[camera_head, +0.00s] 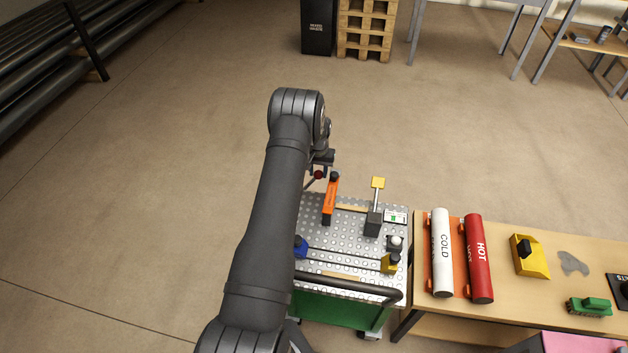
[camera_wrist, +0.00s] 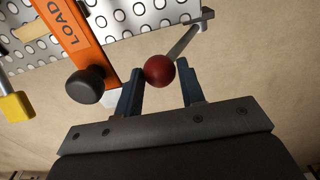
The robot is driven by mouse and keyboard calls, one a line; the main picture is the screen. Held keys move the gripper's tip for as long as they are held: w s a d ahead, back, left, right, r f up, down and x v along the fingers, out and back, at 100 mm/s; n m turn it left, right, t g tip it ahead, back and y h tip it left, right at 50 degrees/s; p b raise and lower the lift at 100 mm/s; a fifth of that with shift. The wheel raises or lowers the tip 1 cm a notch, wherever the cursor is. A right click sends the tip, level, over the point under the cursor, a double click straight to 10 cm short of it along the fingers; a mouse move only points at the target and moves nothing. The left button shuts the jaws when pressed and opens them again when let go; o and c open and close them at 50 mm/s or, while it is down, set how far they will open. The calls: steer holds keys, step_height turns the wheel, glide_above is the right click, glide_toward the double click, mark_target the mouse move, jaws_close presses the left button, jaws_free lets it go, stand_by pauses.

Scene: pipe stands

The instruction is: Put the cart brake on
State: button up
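The cart (camera_head: 350,285) has a perforated metal top and stands at the left end of a table. A grey lever (camera_wrist: 186,42) with a red ball knob (camera_wrist: 159,70) sticks out past the cart top's edge; I take it for the brake. The red knob also shows in the head view (camera_head: 318,175), just below my gripper. In the wrist view my gripper (camera_wrist: 163,75) is open, its two blue fingers either side of the knob. The knob is close to the left finger, with a gap to the right one. I cannot tell whether it touches.
An orange bar marked LOAD (camera_wrist: 68,30) with a black knob (camera_wrist: 86,85) stands close beside my left finger. A yellow-topped lever (camera_head: 377,190) stands farther right on the cart. White COLD (camera_head: 441,265) and red HOT (camera_head: 479,265) pipes lie on the table. Floor beyond the cart is clear.

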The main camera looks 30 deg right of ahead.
steer(key=o, duration=0.3)
steer(key=shift+r, duration=3.5)
step_height(320, 180, down, 7)
steer(key=shift+f, duration=0.1)
steer(key=shift+s+d, duration=0.1)
